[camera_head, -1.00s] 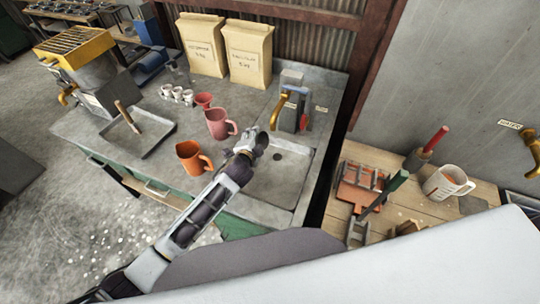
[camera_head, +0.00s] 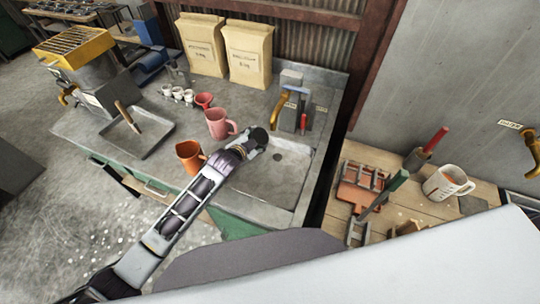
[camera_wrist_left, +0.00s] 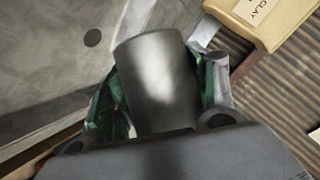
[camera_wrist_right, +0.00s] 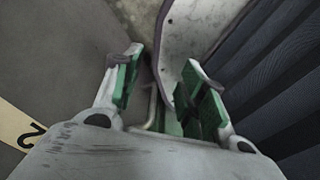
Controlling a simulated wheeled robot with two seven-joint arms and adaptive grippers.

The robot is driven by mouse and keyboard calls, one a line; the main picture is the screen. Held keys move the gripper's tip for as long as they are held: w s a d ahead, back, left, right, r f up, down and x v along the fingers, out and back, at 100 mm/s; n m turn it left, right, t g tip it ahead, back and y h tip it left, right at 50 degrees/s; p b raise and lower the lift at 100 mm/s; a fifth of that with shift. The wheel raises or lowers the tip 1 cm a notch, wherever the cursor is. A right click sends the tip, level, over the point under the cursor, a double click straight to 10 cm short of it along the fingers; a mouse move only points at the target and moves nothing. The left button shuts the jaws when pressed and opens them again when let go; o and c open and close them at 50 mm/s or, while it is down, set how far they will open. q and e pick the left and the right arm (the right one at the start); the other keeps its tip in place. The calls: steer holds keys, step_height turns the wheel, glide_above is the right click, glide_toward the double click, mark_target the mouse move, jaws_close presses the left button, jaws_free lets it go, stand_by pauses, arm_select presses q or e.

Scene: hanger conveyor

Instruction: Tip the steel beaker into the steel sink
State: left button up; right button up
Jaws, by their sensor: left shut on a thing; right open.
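The steel beaker (camera_wrist_left: 158,75) fills the middle of the left wrist view, between the green finger pads of my left gripper (camera_wrist_left: 162,85), which is shut on it. In the head view the beaker (camera_head: 260,135) is a small dark shape at the end of my left gripper (camera_head: 250,146), by the left rim of the steel sink (camera_head: 262,184). The sink's drain hole shows to its right and in the left wrist view. The beaker's exact tilt and contents cannot be told. My right gripper (camera_wrist_right: 160,72) is open and empty in the right wrist view.
A pink jug (camera_head: 217,123) and an orange jug (camera_head: 189,156) stand left of the beaker. A tap (camera_head: 279,108) stands behind the sink. Two paper bags (camera_head: 248,53) are at the back. A wooden table (camera_head: 345,215) with tools and a mug is to the right.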

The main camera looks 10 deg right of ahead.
stand_by(0.6)
arm_select(q)
steer(key=shift+s+d+f+n+g+h, duration=0.1)
steer(key=shift+d+f+n+g+h, duration=0.15)
steer(key=shift+n+h, duration=0.3)
steer(key=shift+s+d+f+n+g+h, duration=0.1)
steer(key=shift+n+g+h, duration=0.25)
steer(key=shift+n, duration=0.3)
steer(key=shift+s+d+n+h+b, duration=0.1)
steer(key=shift+n+h+b, duration=0.2)
steer(key=shift+b, duration=0.15)
steer(key=shift+s+d+f+n+g+h+b, duration=0.15)
steer(key=shift+f+n+g+h+b, duration=0.2)
steer(key=shift+b, duration=0.3)
steer(key=shift+s+d+n+h+b, duration=0.1)
steer(key=shift+d+n+h+b, duration=0.15)
steer(key=shift+n+b, duration=0.35)
steer(key=shift+r, duration=0.15)
steer(key=shift+r+p, duration=1.2)
steer(key=shift+r, duration=0.25)
